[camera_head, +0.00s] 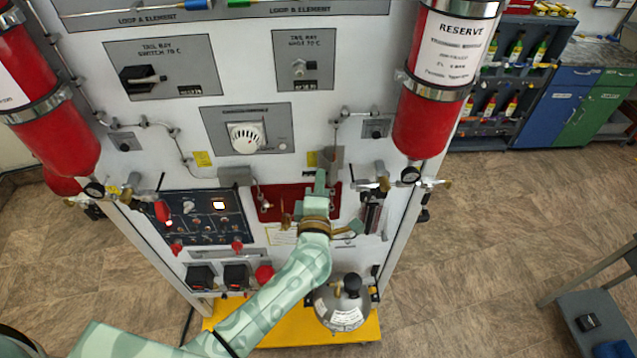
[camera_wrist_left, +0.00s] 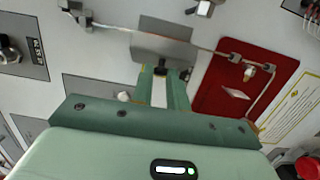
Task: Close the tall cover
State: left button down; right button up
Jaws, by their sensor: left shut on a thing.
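A grey cover (camera_wrist_left: 165,47) fills the upper middle of the left wrist view, above a pale panel. In the head view a grey cover (camera_head: 332,157) sits just behind my left gripper (camera_head: 321,182), partly hidden by it. My left gripper's two green fingers (camera_wrist_left: 163,80) reach to the lower edge of the cover and are shut on it, with a small dark part between the tips. The exact contact is small and hard to see. I cannot tell how far the cover is swung. My right gripper is in neither view.
A red plate (camera_head: 270,200) lies beside the gripper. Another grey box (camera_head: 235,176) is to its left. Red cylinders flank the panel, one marked RESERVE (camera_head: 440,75). A grey round tank (camera_head: 341,305) stands on the yellow base (camera_head: 280,336).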

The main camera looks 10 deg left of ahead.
pick_arm(q)
jog(key=shift+f, duration=0.1)
jog(key=c, duration=1.4)
grip_release()
jog(key=shift+s+d+b, duration=0.35)
jog(key=shift+s+b, duration=0.15)
jog(key=shift+s, duration=2.2)
jog(key=shift+s+d+b, duration=0.4)
jog(key=shift+s+b, duration=0.1)
jog(key=shift+s, duration=2.2)
jog(key=shift+s+d+b, duration=0.35)
jog(key=shift+s+b, duration=0.15)
jog(key=shift+s, duration=2.2)
